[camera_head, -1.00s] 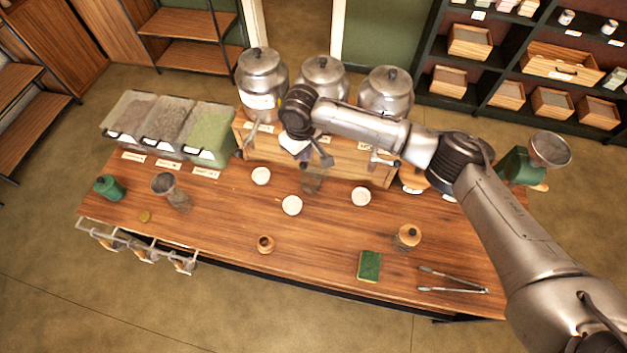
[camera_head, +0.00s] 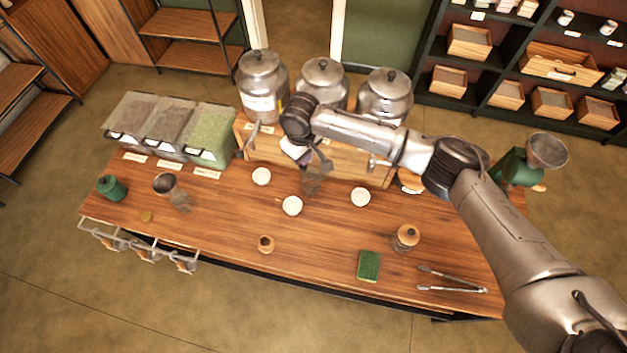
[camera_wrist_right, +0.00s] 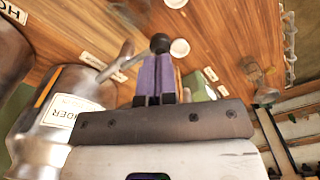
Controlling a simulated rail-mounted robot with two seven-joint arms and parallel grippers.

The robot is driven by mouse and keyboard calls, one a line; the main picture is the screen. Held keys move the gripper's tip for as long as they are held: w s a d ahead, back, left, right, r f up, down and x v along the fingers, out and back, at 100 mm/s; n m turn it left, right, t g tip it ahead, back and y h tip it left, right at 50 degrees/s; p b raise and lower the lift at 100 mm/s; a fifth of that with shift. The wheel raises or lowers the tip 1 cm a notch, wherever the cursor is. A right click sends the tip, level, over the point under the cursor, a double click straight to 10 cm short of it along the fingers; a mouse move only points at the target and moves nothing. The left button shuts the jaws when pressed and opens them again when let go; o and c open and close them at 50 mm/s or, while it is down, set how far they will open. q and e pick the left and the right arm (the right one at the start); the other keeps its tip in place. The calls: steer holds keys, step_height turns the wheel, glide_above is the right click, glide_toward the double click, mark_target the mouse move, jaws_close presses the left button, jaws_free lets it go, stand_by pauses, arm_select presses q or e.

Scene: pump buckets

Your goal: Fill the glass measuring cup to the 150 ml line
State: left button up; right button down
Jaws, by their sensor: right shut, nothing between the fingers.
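My right gripper (camera_head: 305,161) is at the front of the middle metal canister (camera_head: 322,76). In the right wrist view its purple fingers (camera_wrist_right: 156,62) are shut and empty. A black ball knob (camera_wrist_right: 160,43) on a metal lever shows right at the fingertips; I cannot tell whether they touch it. The lever (camera_head: 322,158) shows beside the gripper in the head view. The glass measuring cup (camera_head: 312,184) seems to stand on the table just below the gripper, partly hidden. Its level and lines are too small to read. My left gripper is out of view.
Metal canisters stand left (camera_head: 262,84) and right (camera_head: 386,92) of the middle one on a wooden stand. White bowls (camera_head: 292,206), a green sponge (camera_head: 368,266) and tongs (camera_head: 452,280) lie on the table (camera_head: 330,245). Bins (camera_head: 212,136) stand at the left. The front middle is mostly clear.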

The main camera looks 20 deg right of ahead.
steer(key=shift+f, duration=0.15)
steer(key=shift+f, duration=0.1)
stand_by(0.3)
steer(key=shift+f+p, duration=0.3)
steer(key=shift+p, duration=0.05)
steer(key=shift+f, duration=0.15)
